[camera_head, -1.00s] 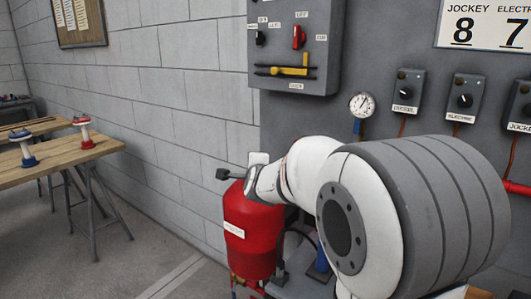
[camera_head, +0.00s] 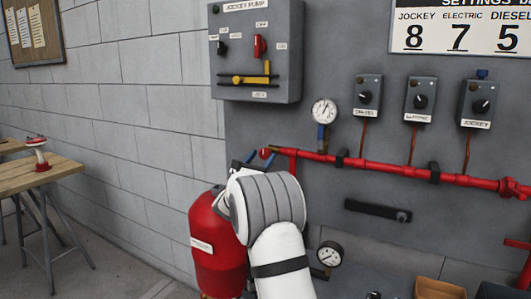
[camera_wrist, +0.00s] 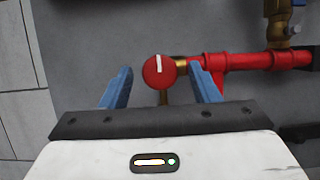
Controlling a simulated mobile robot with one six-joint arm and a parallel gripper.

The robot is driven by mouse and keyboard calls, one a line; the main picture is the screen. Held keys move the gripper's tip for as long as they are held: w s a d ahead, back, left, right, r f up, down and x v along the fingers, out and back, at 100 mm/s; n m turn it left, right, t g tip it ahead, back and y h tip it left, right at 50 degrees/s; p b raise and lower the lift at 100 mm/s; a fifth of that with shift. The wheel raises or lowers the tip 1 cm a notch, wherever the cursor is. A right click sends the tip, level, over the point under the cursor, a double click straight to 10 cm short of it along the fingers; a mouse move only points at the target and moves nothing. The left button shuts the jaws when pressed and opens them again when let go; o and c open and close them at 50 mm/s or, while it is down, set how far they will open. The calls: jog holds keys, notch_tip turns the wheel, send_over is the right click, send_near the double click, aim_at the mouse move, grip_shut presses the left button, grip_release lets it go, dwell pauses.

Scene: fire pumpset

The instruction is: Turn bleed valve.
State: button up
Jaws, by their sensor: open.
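The bleed valve appears as a round red knob (camera_wrist: 159,71) with a white upright mark, on a brass fitting at the left end of a red pipe. In the head view the knob (camera_head: 265,153) is small, just above my wrist. My gripper (camera_wrist: 160,82) is open, its two blue fingers standing left and right of the knob in the wrist view. The right finger overlaps the pipe end in the picture. I cannot tell how deep the knob sits between the fingers, and no contact shows. In the head view my white and grey arm hides most of the gripper.
The red pipe (camera_head: 400,168) runs right along the grey panel. A gauge (camera_head: 324,111) and a jockey pump box (camera_head: 256,50) are above. A red tank (camera_head: 216,245) stands left of my arm. A lower gauge (camera_head: 330,254) is close at right.

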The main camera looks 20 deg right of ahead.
jog(key=shift+x, duration=1.5)
jog(key=shift+c, duration=0.4)
jog(key=c, duration=0.9)
